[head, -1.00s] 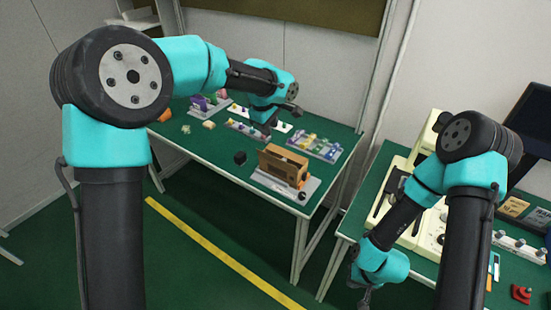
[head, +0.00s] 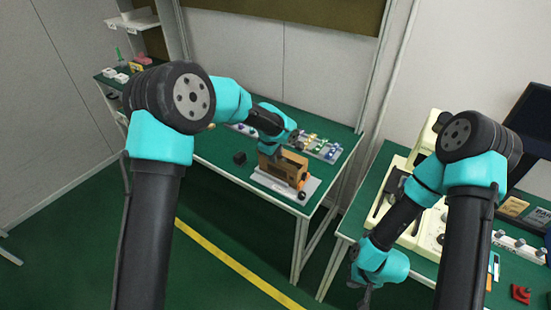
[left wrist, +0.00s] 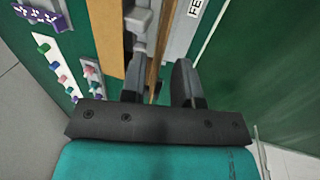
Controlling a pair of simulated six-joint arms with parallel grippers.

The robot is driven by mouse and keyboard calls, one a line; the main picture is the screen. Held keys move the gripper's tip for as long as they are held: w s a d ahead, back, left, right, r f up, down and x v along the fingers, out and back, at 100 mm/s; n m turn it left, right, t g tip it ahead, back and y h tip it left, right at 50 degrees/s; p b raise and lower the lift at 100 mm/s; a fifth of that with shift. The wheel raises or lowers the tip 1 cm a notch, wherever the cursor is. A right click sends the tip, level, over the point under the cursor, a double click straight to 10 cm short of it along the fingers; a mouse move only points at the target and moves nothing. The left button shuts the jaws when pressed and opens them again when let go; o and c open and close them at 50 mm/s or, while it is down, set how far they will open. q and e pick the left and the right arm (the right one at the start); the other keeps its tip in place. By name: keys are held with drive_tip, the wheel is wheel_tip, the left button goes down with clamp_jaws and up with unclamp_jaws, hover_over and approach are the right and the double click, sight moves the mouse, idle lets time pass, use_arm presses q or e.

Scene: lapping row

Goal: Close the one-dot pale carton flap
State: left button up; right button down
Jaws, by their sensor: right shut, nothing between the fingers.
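A brown carton (head: 288,172) stands on a light grey board (head: 308,187) at the front right of the far green table. No dot marking can be made out, so I cannot tell which flap is the one-dot one. My left gripper (left wrist: 157,88) is open at the carton's top, its fingers on either side of the tan panel; contact is unclear. My right gripper (head: 367,298) is shut and empty, low beside the right table.
The right table (head: 380,180) holds a cream machine and small tools. A shelf unit (head: 130,72) stands at the back left.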

use_arm(q)
drive_tip(key=shift+x, duration=1.2)
drive_tip(key=shift+c, duration=0.4)
clamp_jaws()
